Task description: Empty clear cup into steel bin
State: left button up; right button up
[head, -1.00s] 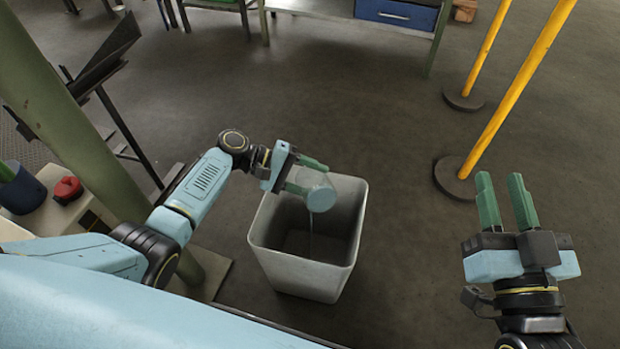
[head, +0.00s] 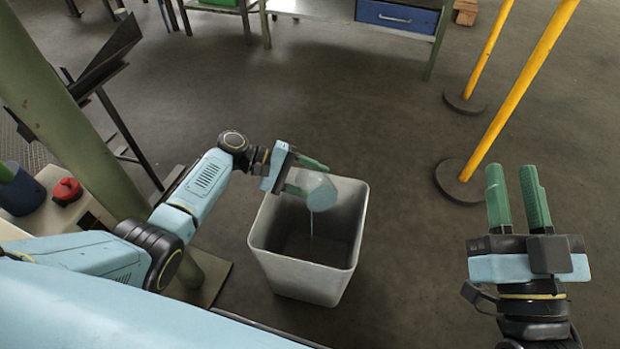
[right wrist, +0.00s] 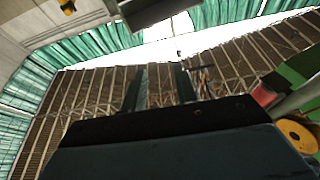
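The clear cup (head: 322,193) is in my left gripper (head: 308,178), which is shut around it over the steel bin (head: 268,262). The cup is tipped with its round mouth facing down and towards me. A thin pale stream runs from it into the bin. The bin is a square, light grey, open-topped container standing on the floor, and its inside is dark. My right gripper (head: 518,200) is at the right, fingers pointing up and parted, with nothing between them. In the right wrist view the fingers (right wrist: 160,85) also show apart and empty.
Yellow posts (head: 520,85) on round dark bases stand behind my right gripper. A green column (head: 75,130) and a surface with a red object (head: 67,190) are at the left. A bench with a blue drawer (head: 398,14) is at the back. The middle floor is clear.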

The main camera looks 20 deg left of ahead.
dwell(0.6)
pick_arm(q)
jog(key=shift+w+a+f+n+b, duration=0.1)
jog(key=shift+n+b, duration=0.2)
jog(key=shift+b, duration=0.1)
jog(key=shift+w+g+h, duration=0.1)
jog(key=shift+g+h, duration=0.2)
jog(key=shift+h, duration=0.2)
jog(key=shift+b, duration=0.3)
pick_arm(e)
jog(key=shift+s+r+t+y, duration=0.2)
jog(key=shift+s+r+t, duration=0.15)
jog(key=shift+r+t, duration=0.25)
jog(key=shift+s+r+t+y, duration=0.2)
jog(key=shift+s+r+t, duration=0.1)
jog(key=shift+r+t, duration=0.3)
dwell(0.5)
